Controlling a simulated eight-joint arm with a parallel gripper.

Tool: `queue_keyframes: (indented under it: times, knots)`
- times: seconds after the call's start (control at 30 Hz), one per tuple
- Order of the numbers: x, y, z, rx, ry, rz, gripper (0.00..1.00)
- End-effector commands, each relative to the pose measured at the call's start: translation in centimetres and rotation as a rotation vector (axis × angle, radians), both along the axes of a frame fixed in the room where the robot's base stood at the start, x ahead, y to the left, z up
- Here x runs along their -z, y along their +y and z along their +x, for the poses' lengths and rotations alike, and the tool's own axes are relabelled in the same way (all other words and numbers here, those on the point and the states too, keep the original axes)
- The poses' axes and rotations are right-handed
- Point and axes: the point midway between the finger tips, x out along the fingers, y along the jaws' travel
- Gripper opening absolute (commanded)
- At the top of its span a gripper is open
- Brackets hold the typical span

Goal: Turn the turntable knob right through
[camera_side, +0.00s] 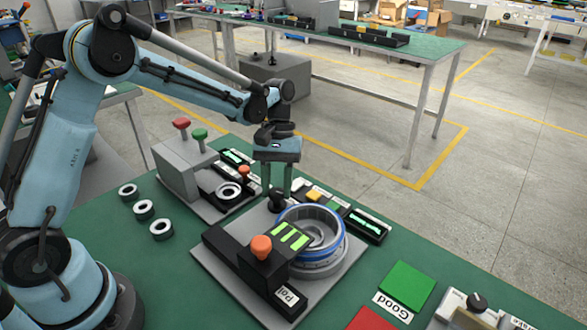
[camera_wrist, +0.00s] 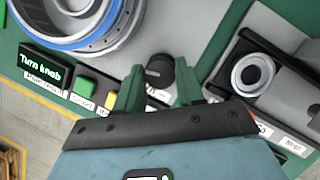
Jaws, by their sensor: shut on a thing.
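My gripper (camera_side: 278,186) points down at the back of the grey fixture plate (camera_side: 222,272), with its green fingers around the black turntable knob (camera_side: 277,203). In the wrist view the fingers (camera_wrist: 160,74) stand on either side of the round knob (camera_wrist: 159,66), shut on it. The knob sits beside the hub motor (camera_side: 310,250), a silver ring with a blue band, which also shows in the wrist view (camera_wrist: 80,40). A small display (camera_wrist: 46,68) reads "Turn knob". Finger contact is partly hidden in the side view.
An orange-knobbed black fixture (camera_side: 262,247) stands in front of the hub. A grey station (camera_side: 190,170) with red and green knobs is at the left. Three loose rings (camera_side: 144,210) lie on the green table. Green (camera_side: 407,284) and red pads are at the front right.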

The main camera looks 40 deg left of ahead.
Motion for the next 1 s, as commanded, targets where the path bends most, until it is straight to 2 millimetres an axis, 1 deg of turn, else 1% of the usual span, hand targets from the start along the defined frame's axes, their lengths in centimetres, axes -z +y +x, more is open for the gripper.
queue_keyframes:
  times: [1.0]
  knots:
    - [-0.01, -0.58, 0.08, 0.968, 0.0, 0.002, 0.07]
